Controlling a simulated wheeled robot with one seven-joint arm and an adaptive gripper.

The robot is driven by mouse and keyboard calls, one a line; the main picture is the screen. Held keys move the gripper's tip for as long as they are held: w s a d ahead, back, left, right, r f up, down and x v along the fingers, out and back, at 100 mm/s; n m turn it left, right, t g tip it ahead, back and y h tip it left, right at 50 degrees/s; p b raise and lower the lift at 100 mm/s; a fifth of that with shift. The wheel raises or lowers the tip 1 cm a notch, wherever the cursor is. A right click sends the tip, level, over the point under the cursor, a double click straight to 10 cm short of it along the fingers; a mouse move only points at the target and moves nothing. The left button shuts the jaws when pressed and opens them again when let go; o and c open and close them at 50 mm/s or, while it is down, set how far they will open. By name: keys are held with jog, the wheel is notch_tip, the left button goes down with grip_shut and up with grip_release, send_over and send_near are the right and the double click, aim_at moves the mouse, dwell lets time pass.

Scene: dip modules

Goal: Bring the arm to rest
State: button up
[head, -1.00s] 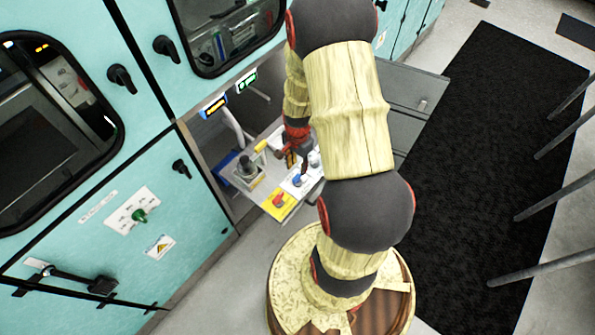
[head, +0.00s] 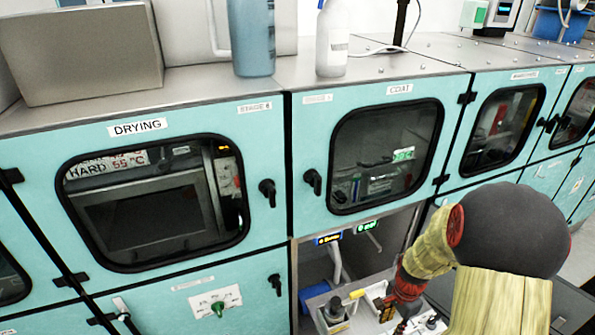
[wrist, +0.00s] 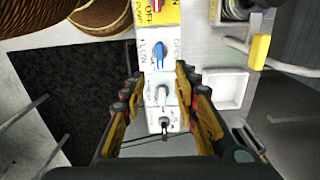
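My gripper (wrist: 160,105) is open in the wrist view, with its yellow-and-black fingers spread apart and nothing between them that I can see held. Beyond the fingers is a white control strip (wrist: 153,50) with a blue knob (wrist: 159,56), a white knob (wrist: 161,94) and a small black toggle (wrist: 164,128). Whether the fingers touch the strip I cannot tell. In the head view my gripper (head: 386,306) is small and partly hidden near the open bay below the COAT window. My arm (head: 512,232) reaches into that bay from the lower right.
A yellow-handled lever (wrist: 259,52) and a white square tray (wrist: 226,89) are close on the right in the wrist view. Teal cabinets (head: 170,240) line the back. A blue bottle (head: 252,38) and a white bottle (head: 332,40) stand on top. A black mat (wrist: 72,90) covers the floor.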

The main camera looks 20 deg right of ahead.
jog(key=s+a+r+n+t, duration=0.2)
jog(key=a+r+n, duration=0.6)
jog(key=r, duration=0.8)
jog(key=s+a+r+n+t, duration=0.3)
jog(key=s+a+r+n, duration=0.2)
jog(key=a+r+n, duration=0.4)
jog(key=a+r, duration=0.5)
jog(key=r, duration=0.2)
jog(key=shift+a+t+b, duration=0.15)
jog(key=shift+t+b, duration=0.15)
